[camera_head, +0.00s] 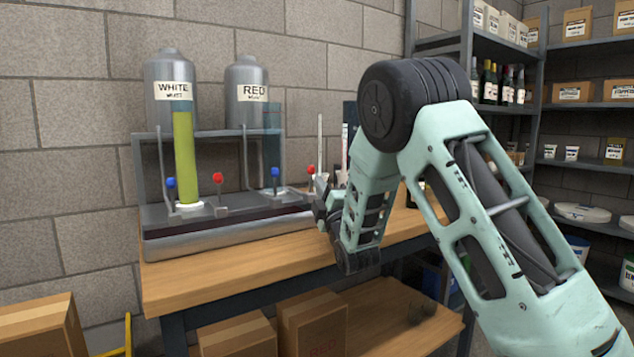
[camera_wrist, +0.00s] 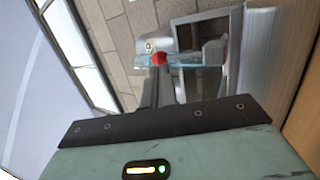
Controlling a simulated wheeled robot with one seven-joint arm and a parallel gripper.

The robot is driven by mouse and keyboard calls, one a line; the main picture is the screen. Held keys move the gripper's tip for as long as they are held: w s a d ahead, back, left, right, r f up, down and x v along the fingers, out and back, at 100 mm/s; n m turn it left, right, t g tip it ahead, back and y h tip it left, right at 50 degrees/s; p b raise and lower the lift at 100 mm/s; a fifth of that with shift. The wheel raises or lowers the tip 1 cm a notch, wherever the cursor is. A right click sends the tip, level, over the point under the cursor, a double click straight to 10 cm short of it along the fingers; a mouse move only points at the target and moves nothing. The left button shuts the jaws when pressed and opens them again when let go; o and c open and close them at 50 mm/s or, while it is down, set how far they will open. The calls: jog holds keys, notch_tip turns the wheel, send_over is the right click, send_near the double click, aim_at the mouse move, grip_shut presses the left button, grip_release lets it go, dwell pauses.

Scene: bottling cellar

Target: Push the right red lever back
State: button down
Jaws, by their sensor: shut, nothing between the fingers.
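The right red lever's round knob (camera_head: 311,170) shows in the head view at the right end of the filling machine (camera_head: 230,222), just left of my arm. In the wrist view the red knob (camera_wrist: 160,58) sits right at the tip of my gripper (camera_wrist: 160,68), seeming to touch or nearly touch it; I cannot tell which. My gripper is shut and empty; in the head view my arm hides most of it. The left red lever (camera_head: 218,178) stands upright on the machine, with a blue lever (camera_head: 171,184) to its left. Another blue lever (camera_head: 275,173) stands left of the right red one.
The machine stands on a wooden table (camera_head: 210,285) against a block wall. Two tanks labelled WHITE (camera_head: 172,92) and RED (camera_head: 254,93) stand behind it. Cardboard boxes (camera_head: 311,320) sit below the tabletop. Shelves with bottles (camera_head: 497,84) are at the right. The table's front left is clear.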

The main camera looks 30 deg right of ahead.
aim_at(313, 171)
jog(key=shift+x, duration=1.25)
jog(key=shift+w, duration=0.1)
jog(key=shift+w+r+b, duration=0.4)
jog(key=shift+w+b, duration=0.2)
jog(key=shift+b, duration=0.1)
jog(key=shift+r, duration=0.4)
jog(key=shift+f, duration=0.15)
